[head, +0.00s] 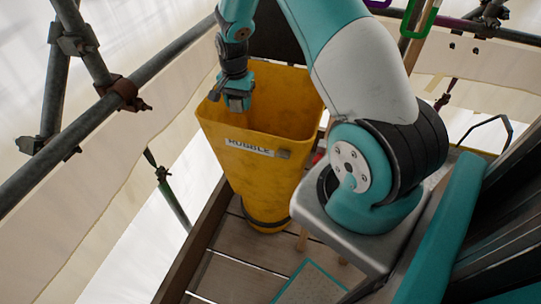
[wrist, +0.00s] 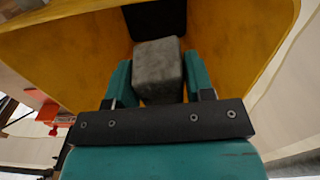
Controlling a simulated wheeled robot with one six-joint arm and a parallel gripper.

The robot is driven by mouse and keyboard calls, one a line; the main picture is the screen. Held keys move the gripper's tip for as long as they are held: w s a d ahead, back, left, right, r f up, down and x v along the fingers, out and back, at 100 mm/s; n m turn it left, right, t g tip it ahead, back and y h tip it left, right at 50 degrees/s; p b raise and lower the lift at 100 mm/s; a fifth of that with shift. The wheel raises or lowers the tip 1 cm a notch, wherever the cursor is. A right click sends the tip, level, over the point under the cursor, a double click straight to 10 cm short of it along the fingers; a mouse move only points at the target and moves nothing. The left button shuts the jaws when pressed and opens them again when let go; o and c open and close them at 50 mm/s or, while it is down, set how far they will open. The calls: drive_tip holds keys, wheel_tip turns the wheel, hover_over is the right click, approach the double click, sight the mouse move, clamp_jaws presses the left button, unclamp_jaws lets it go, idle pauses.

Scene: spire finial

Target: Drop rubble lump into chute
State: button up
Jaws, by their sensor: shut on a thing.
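The yellow chute (head: 262,160) stands upright on the planks and carries a "RUBBLE" label. Its wide open mouth faces up, and its yellow wall also fills much of the wrist view (wrist: 75,55). My gripper (head: 238,104) is at the chute's mouth, over the opening near its left side. In the wrist view my gripper (wrist: 158,85) is shut on the grey rubble lump (wrist: 158,62), a rough block held between the two teal fingers. The lump's lower part is hidden by the gripper.
Scaffold tubes with rusty clamps (head: 124,92) run along the left, near my arm. A green pole (head: 172,195) stands outside the deck edge. White sheeting (head: 95,180) hangs around. The plank deck (head: 235,270) in front of the chute is mostly clear.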

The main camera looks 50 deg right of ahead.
drive_tip(key=d+r+m, duration=0.1)
drive_tip(key=d+m, duration=1.1)
drive_tip(key=d, duration=0.5)
drive_tip(key=shift+w+f+b, duration=0.2)
drive_tip(key=shift+f+b, duration=0.55)
drive_tip(key=shift+f, duration=0.65)
drive_tip(key=shift+w+f+b, duration=0.15)
drive_tip(key=shift+f+b, duration=0.6)
drive_tip(key=shift+f, duration=0.6)
drive_tip(key=o, duration=1.1)
wheel_tip(320, 180, up, 18)
drive_tip(key=b, duration=0.2)
drive_tip(key=shift+f, duration=0.25)
